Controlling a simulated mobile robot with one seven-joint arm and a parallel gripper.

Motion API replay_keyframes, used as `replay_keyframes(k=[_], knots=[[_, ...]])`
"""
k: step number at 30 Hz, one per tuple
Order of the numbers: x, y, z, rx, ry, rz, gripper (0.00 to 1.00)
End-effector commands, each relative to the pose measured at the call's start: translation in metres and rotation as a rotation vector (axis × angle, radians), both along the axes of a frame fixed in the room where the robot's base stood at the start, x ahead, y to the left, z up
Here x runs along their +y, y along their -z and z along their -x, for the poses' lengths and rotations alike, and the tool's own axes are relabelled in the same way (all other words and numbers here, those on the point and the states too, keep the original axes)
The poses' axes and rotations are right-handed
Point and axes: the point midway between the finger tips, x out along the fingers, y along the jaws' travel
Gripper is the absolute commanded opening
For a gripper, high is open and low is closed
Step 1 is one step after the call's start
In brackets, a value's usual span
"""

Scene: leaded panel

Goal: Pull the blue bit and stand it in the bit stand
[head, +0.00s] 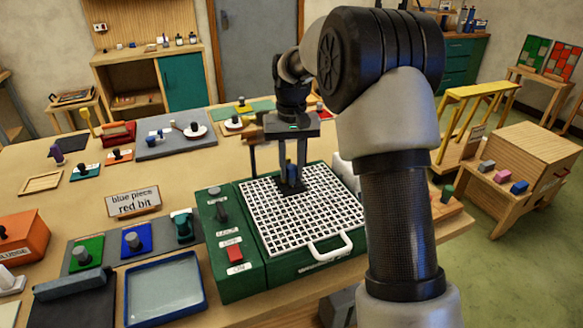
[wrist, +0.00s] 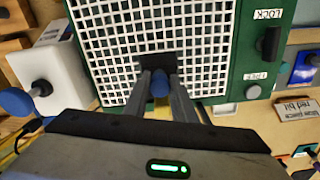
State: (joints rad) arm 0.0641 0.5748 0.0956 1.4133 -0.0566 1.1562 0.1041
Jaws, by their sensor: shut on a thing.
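A sign (head: 133,202) reads "blue piece red bit". The grinder has a red switch (head: 233,252) and a white handle (head: 331,246). A blue-rimmed tray (head: 165,290) lies at front left. A white box with a blue knob (wrist: 62,75) stands close beside the grinder.

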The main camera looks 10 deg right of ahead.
Motion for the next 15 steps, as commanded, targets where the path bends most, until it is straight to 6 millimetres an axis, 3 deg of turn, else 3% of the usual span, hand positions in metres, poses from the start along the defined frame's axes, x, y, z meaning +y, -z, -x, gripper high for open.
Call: replay_keyframes(k=[15], knots=[[0.0001,-0.0072,-0.0001,-0.001,0.0,0.0,0.0]])
